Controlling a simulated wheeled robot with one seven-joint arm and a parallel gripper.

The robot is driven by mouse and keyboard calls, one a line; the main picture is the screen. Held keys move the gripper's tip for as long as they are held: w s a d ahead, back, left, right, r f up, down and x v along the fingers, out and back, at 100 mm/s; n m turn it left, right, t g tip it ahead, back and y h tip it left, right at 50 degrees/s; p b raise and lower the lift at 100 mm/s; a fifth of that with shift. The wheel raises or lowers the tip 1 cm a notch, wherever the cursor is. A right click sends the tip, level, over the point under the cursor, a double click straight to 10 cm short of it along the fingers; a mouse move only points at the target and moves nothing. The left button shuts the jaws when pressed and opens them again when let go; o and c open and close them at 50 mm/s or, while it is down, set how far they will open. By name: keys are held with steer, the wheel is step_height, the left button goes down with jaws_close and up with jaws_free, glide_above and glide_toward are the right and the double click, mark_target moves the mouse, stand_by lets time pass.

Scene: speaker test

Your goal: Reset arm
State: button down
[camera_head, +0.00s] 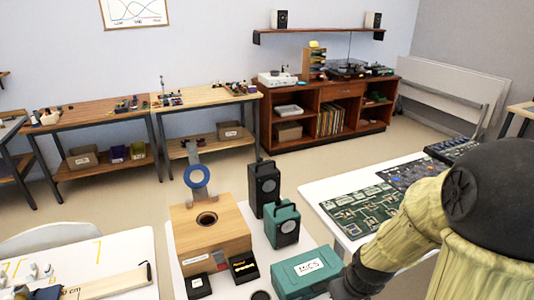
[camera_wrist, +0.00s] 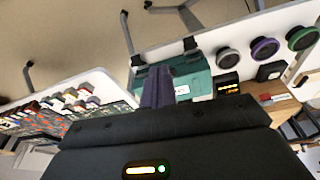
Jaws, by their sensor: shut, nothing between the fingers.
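My gripper (camera_wrist: 158,74) shows in the wrist view with its dark fingers shut together and nothing held. It points toward a teal case (camera_wrist: 198,82) on a white table, and the fingers overlap the case in the picture. I cannot tell the height between them. In the head view my arm enters from the right, and the fingers are not clear there. The same teal case (camera_head: 309,270) lies at the bottom, just left of my arm.
A wooden speaker box (camera_head: 209,240) and two small speakers, black (camera_head: 264,188) and teal (camera_head: 282,225), stand on the table left of my arm. Circuit boards (camera_head: 362,211) lie on the table beside my arm. Round drivers, one purple-rimmed (camera_wrist: 265,50), show in the wrist view.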

steer(key=s+a+r+m+p, duration=0.2)
steer(key=a+r+m+p, duration=0.1)
steer(key=r, duration=0.6)
steer(key=shift+s+a+r+p, duration=0.25)
steer(key=shift+s+a+p, duration=0.1)
steer(key=shift+a, duration=0.1)
